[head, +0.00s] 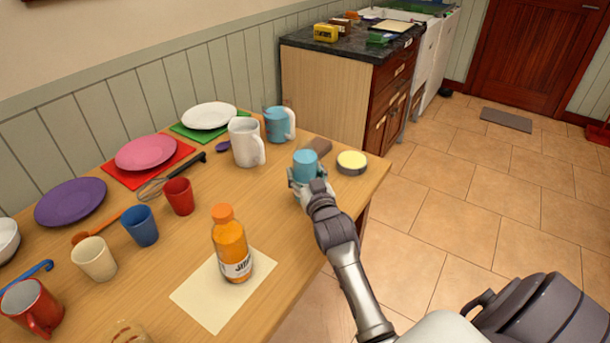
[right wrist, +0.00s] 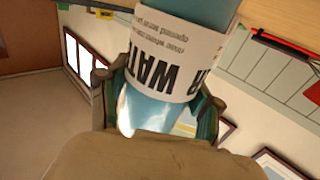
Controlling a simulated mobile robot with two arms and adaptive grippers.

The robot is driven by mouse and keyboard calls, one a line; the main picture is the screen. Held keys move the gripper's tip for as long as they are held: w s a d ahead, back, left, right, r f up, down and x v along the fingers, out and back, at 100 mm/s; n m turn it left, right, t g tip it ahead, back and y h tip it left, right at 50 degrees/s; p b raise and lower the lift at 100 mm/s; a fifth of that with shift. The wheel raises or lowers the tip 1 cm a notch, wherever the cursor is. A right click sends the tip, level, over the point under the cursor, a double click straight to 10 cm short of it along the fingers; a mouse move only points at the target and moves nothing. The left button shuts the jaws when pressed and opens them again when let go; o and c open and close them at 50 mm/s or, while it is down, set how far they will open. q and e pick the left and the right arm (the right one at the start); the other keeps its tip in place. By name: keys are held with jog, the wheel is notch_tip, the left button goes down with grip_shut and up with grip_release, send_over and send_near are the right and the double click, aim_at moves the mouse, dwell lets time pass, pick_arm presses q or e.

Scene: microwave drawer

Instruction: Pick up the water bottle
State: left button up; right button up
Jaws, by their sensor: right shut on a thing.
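The water bottle (head: 305,160) is light blue and stands near the right end of the wooden table in the head view. My right gripper (head: 307,184) is shut around it from the near side and hides its lower part. In the right wrist view the bottle (right wrist: 188,55) fills the space between the fingers, with a white label reading "WATER". The right gripper's fingers (right wrist: 160,120) lie on both sides of it. I cannot tell whether the bottle touches the table. My left gripper is not in view.
A yellow-topped round tin (head: 352,161) stands just right of the bottle. A white pitcher (head: 245,142) and a blue pitcher (head: 277,124) stand behind it to the left. An orange juice bottle (head: 231,250) stands on a cream mat (head: 203,295). Plates and several cups fill the table's left.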

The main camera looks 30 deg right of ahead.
aim_at(305, 162)
notch_tip(305, 162, up, 3)
jog(key=shift+r, duration=0.15)
jog(key=s+d+r, duration=0.2)
jog(key=d+r, duration=0.5)
jog(key=d, duration=0.4)
jog(key=shift+d, duration=0.25)
jog(key=shift+s+f, duration=0.15)
dwell(0.7)
